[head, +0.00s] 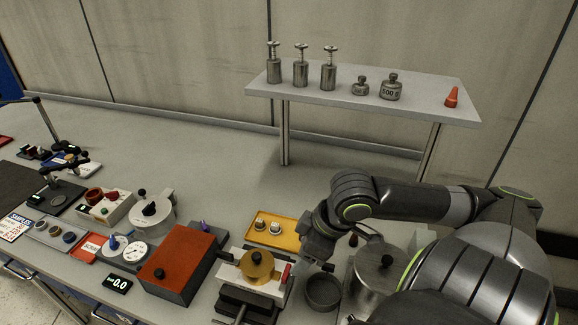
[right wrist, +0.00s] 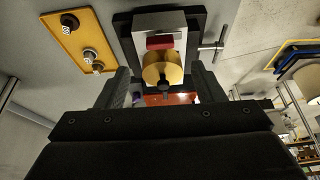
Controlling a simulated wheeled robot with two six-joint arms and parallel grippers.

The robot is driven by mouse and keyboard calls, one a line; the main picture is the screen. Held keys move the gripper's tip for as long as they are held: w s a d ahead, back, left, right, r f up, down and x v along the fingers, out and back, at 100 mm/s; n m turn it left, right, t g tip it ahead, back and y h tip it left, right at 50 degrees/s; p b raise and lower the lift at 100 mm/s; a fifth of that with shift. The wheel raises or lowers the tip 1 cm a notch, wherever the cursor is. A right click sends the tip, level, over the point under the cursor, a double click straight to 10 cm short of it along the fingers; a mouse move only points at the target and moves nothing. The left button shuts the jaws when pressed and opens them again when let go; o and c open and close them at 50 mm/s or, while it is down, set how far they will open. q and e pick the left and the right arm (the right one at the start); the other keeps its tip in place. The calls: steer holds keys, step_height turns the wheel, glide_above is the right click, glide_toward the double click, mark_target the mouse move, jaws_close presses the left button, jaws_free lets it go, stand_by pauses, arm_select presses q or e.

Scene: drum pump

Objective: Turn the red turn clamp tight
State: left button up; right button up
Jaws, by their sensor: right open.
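The red turn clamp (head: 286,272) is a small red bar at the right end of a pale block (head: 248,287) carrying a brass round part (head: 256,264). In the right wrist view the red clamp (right wrist: 160,42) lies crosswise just beyond the brass part (right wrist: 162,70). My right gripper (head: 312,262) is just right of the clamp, pointing down. In the right wrist view its two dark fingers (right wrist: 163,85) stand wide apart on either side of the brass part, with nothing gripped. My left gripper is not in view.
A red-topped box (head: 180,257) stands left of the block. A yellow tray (head: 274,229) with small parts lies behind it. A dark round cup (head: 323,291) and a metal pot (head: 376,272) stand close on the right. A raised shelf (head: 420,106) holds weights at the back.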

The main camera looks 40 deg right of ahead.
mark_target(287, 271)
steer(key=b+x, duration=0.2)
steer(key=x, duration=0.4)
steer(key=shift+w+a+f, duration=0.1)
steer(key=shift+f, duration=0.2)
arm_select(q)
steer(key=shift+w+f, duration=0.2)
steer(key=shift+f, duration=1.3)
arm_select(e)
steer(key=shift+x, duration=0.95)
steer(key=shift+c, duration=0.4)
steer(key=c, duration=0.9)
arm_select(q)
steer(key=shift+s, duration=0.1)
